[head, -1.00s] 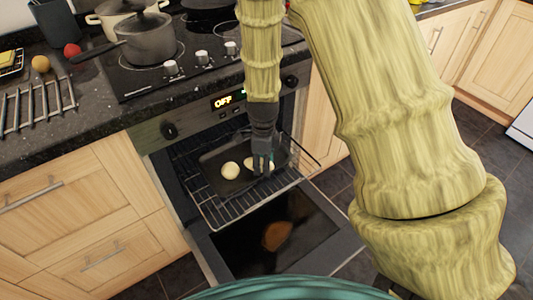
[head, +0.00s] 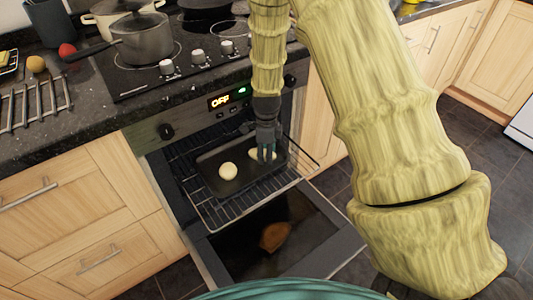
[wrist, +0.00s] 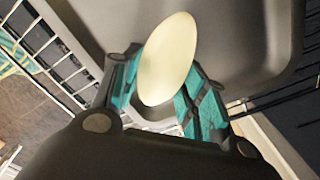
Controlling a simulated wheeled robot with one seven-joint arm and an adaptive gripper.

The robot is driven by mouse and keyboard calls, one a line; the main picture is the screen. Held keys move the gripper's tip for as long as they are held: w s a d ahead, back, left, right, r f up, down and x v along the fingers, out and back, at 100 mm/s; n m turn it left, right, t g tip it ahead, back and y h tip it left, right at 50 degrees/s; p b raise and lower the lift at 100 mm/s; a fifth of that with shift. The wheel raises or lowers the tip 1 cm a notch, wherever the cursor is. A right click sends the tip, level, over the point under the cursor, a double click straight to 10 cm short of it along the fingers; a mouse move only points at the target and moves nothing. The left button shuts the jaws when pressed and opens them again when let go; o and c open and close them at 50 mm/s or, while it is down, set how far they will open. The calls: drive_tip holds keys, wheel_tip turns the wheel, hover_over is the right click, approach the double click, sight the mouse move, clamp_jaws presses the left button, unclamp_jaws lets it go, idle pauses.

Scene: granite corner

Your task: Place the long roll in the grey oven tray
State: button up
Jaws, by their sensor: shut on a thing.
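My gripper (head: 266,153) is shut on a pale, oval long roll (wrist: 168,58), with a teal-lined finger on each side of it in the wrist view. In the head view this roll (head: 257,154) shows partly behind the fingers, over the right part of the grey oven tray (head: 207,163). The tray sits on the pulled-out rack of the open oven, and its grey floor and rim also show in the wrist view (wrist: 230,45). I cannot tell whether the held roll touches the tray. A round pale roll (head: 228,171) lies in the tray to the left.
The wire rack (head: 206,211) sticks out above the lowered oven door (head: 310,238). A brown oval thing (head: 274,236) shows on the door's dark glass. A saucepan (head: 140,42) stands on the hob above. Wooden cabinet fronts flank the oven.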

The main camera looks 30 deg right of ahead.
drive_tip(key=shift+r, duration=0.15)
drive_tip(key=shift+f, duration=0.2)
drive_tip(key=o, duration=1)
drive_tip(key=shift+r, duration=0.1)
wheel_tip(320, 180, up, 12)
drive_tip(key=shift+r+p, duration=0.1)
drive_tip(key=shift+p, duration=0.65)
